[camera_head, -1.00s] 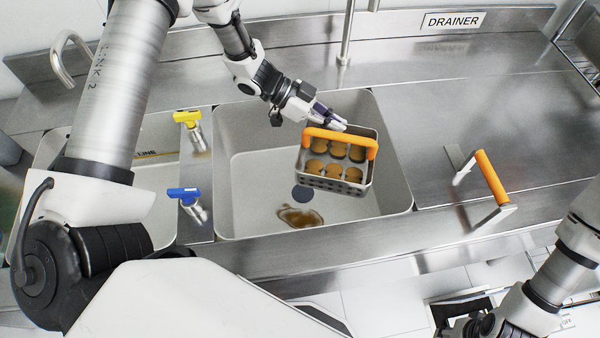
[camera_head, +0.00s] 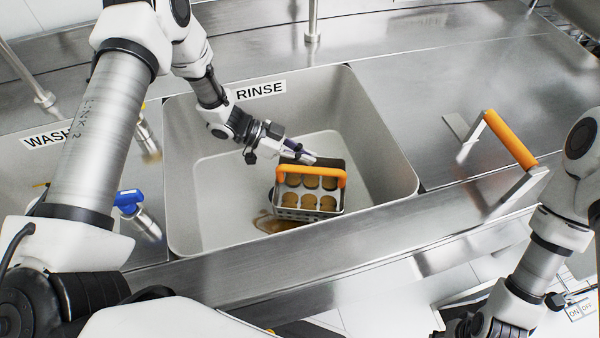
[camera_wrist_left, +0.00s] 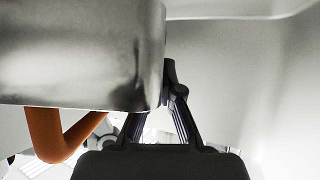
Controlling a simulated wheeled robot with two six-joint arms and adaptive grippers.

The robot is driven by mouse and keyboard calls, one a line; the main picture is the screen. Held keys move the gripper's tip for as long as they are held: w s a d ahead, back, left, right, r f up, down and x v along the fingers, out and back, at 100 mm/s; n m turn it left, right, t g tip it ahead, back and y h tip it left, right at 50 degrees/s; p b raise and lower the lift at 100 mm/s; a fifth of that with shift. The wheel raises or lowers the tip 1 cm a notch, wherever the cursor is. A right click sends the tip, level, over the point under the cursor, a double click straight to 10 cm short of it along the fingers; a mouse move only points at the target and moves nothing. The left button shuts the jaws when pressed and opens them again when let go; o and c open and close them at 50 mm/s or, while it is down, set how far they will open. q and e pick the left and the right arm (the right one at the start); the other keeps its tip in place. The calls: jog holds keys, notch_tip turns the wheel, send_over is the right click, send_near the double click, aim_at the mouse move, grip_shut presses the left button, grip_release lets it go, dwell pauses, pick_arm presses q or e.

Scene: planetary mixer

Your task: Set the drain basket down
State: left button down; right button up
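The drain basket (camera_head: 309,213) is a grey metal rack with an orange handle (camera_head: 313,172) and several round brown items in it. It is low inside the rinse sink (camera_head: 215,180), towards the front. I cannot tell whether its base touches the sink floor. My left gripper (camera_head: 308,158) is at the basket's back side, just behind the handle, and appears shut on it. In the left wrist view, the basket's metal wall (camera_wrist_left: 80,55) fills the upper left and partly hides the fingers (camera_wrist_left: 155,115). My right gripper is not clearly visible; its arm is at the lower right.
A brown patch (camera_head: 275,224) lies on the sink floor beside the basket. A blue-handled valve (camera_head: 129,200) and the wash sink are to the left. An orange-handled bracket (camera_head: 510,140) stands on the steel counter at right. The sink floor left of the basket is clear.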

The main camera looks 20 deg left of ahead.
pick_arm(q)
jog(key=shift+f, duration=1.95)
jog(key=shift+f+b, duration=0.15)
jog(key=shift+b, duration=0.15)
jog(key=c, duration=1.3)
grip_release()
jog(key=shift+r, duration=0.25)
jog(key=p+v, duration=0.1)
jog(key=v, duration=0.6)
jog(key=shift+a, duration=0.25)
